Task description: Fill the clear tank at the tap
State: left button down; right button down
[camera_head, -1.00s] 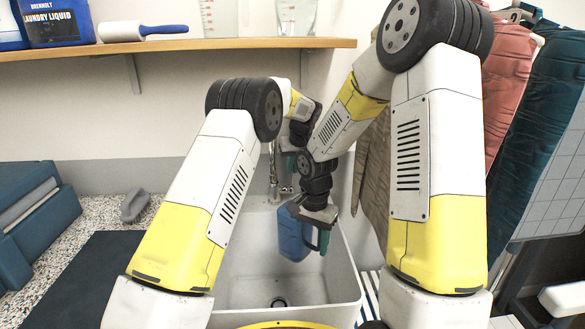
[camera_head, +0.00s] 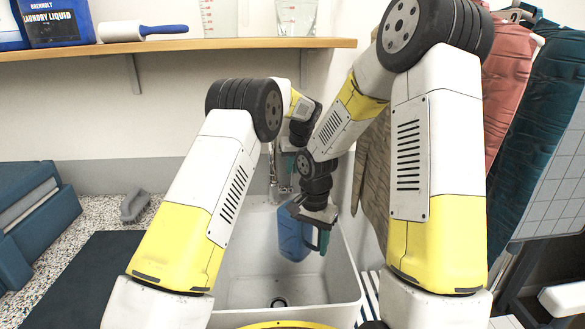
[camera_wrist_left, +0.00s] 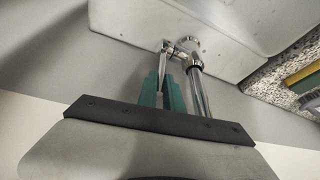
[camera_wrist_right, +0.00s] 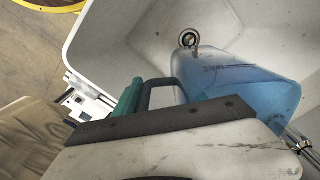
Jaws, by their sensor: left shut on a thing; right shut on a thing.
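The tank (camera_head: 291,238) looks blue and see-through and hangs tilted inside the sink, under the tap (camera_head: 273,170). My right gripper (camera_head: 323,238) is shut on its dark handle, which shows between the teal fingers in the right wrist view (camera_wrist_right: 160,86). The tank's body (camera_wrist_right: 235,82) fills the right of that view. I cannot tell how much water is in it. My left gripper (camera_wrist_left: 163,92) is shut on the tap's thin metal lever (camera_wrist_left: 162,70), beside the chrome pipe (camera_wrist_left: 198,90). A water stream is not clearly visible.
The white sink (camera_head: 228,270) surrounds the tank, with a drain (camera_head: 278,302) in its floor. A shelf (camera_head: 200,45) runs above at the left. A grey brush (camera_head: 134,205) lies on the speckled counter. Clothes (camera_head: 545,130) hang at the right.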

pick_arm(q)
jog(key=shift+s, duration=0.1)
jog(key=shift+s+d+f+t, duration=0.15)
jog(key=shift+s+t, duration=0.75)
jog(key=shift+t, duration=0.1)
jog(key=shift+s+t, duration=0.35)
jog(key=shift+t, duration=0.15)
jog(key=shift+f, duration=0.1)
jog(key=c, duration=1.5)
grip_release()
jog(key=v, duration=1.2)
